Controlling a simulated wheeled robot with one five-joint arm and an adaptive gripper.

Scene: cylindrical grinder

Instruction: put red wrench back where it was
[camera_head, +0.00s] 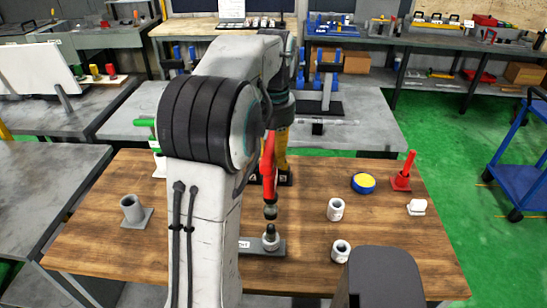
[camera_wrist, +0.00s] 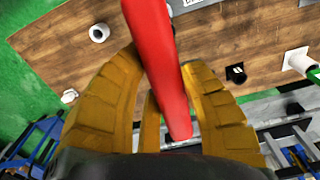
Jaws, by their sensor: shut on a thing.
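The red wrench (camera_head: 268,163) hangs roughly upright over the wooden table, with a dark metal end pointing down. My gripper (camera_head: 283,148) has yellow fingers and is shut on the wrench. In the wrist view the red handle (camera_wrist: 158,55) runs between the yellow fingers (camera_wrist: 150,85). A small dark and metal piece (camera_head: 270,237) stands on a grey base (camera_head: 262,248) directly below the wrench's lower end. My arm hides part of the table's left middle.
A grey cylinder holder (camera_head: 133,210) stands at left. White cylinders (camera_head: 335,209) stand to the right of the grey base. A yellow-topped blue tin (camera_head: 363,183) and a red upright holder (camera_head: 402,175) are farther right. A black plate (camera_head: 284,179) lies behind the wrench.

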